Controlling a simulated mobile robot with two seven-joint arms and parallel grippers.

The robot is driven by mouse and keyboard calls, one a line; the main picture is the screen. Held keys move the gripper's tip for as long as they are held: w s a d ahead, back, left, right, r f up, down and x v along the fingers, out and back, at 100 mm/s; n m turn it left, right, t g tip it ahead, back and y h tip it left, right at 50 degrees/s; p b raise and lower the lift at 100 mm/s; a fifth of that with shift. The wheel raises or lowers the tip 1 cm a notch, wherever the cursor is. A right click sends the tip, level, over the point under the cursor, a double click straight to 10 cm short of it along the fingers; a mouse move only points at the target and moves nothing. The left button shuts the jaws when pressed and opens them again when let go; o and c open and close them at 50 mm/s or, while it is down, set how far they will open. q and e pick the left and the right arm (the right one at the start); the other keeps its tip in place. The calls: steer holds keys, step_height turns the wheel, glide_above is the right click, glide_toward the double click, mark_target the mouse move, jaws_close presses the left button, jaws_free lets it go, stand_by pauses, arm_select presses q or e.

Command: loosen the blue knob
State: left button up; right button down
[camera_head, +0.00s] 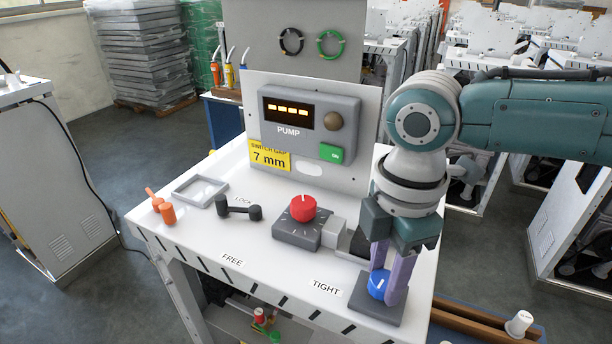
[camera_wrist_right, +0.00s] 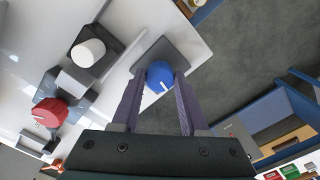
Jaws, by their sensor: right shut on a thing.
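The blue knob (camera_head: 378,284) sits on a dark square plate (camera_head: 376,306) at the front right corner of the white bench top, beside the label TIGHT. It has a white pointer line on top. My right gripper (camera_head: 388,284) comes down from above with its purple fingers on either side of the knob, shut on it. In the right wrist view the blue knob (camera_wrist_right: 159,75) shows between the fingertips of the right gripper (camera_wrist_right: 159,84). The left gripper is not in view.
A red knob (camera_head: 303,208) on a grey block stands left of my right gripper. A black LOCK handle (camera_head: 238,208), a grey tray (camera_head: 200,191) and orange pieces (camera_head: 160,206) lie further left. The PUMP panel (camera_head: 308,122) rises behind. Floor lies beyond the bench's right edge.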

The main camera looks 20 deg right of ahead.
mark_target(384, 280)
steer(key=shift+a+n, duration=0.1)
steer(key=shift+n, duration=1)
steer(key=shift+c, duration=2.1)
jaws_free()
step_height(384, 280, up, 10)
steer(key=b, duration=0.2)
